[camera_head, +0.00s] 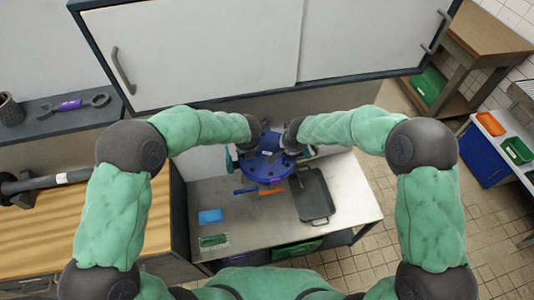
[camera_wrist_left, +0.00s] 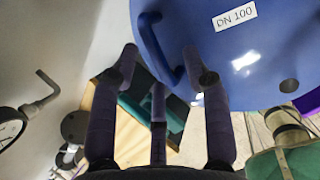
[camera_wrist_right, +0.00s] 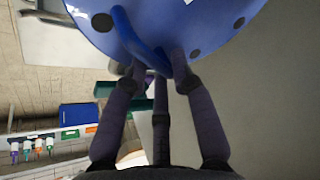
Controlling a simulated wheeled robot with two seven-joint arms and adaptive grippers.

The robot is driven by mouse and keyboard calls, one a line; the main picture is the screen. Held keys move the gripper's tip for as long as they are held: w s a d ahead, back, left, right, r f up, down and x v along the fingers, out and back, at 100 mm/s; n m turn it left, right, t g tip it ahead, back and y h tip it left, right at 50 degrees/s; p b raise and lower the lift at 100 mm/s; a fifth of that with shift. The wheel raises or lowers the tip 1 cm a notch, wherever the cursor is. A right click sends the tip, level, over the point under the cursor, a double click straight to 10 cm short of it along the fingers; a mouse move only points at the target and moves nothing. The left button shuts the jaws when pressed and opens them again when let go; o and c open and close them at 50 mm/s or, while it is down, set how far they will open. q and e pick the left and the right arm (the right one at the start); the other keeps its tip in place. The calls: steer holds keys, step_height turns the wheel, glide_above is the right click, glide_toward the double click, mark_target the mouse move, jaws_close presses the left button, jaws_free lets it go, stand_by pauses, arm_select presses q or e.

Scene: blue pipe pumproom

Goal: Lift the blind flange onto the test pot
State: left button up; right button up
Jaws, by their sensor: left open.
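The blind flange (camera_head: 258,172) is a blue disc with bolt holes over the back of the grey bench; in the left wrist view (camera_wrist_left: 225,40) it carries a "DN 100" label. My left gripper (camera_wrist_left: 168,65) is open, with its fingers on either side of one blue handle (camera_wrist_left: 158,45). My right gripper (camera_wrist_right: 158,62) has its fingers drawn close on the other blue handle (camera_wrist_right: 140,40). I cannot make out the test pot; what lies under the flange is hidden.
A dark tray (camera_head: 313,195) lies right of the flange. A light-blue box (camera_head: 210,217) and a green item (camera_head: 213,241) lie at the bench's front left. A wall cabinet (camera_head: 250,45) overhangs the back. The bench's front middle is clear.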

arm_select(q)
steer(key=shift+w+f, duration=0.3)
steer(key=shift+f, duration=0.35)
arm_select(e)
steer(key=shift+w+a+f, duration=0.1)
steer(key=shift+w+f, duration=0.15)
steer(key=shift+f, duration=0.4)
arm_select(q)
steer(key=c, duration=0.4)
arm_select(e)
steer(key=c, duration=0.4)
arm_select(q)
jaws_close()
arm_select(e)
jaws_close()
arm_select(q)
steer(key=shift+r, duration=0.15)
arm_select(e)
steer(key=shift+w+r, duration=0.1)
steer(key=shift+r, duration=0.1)
arm_select(q)
steer(key=shift+w+r, duration=0.1)
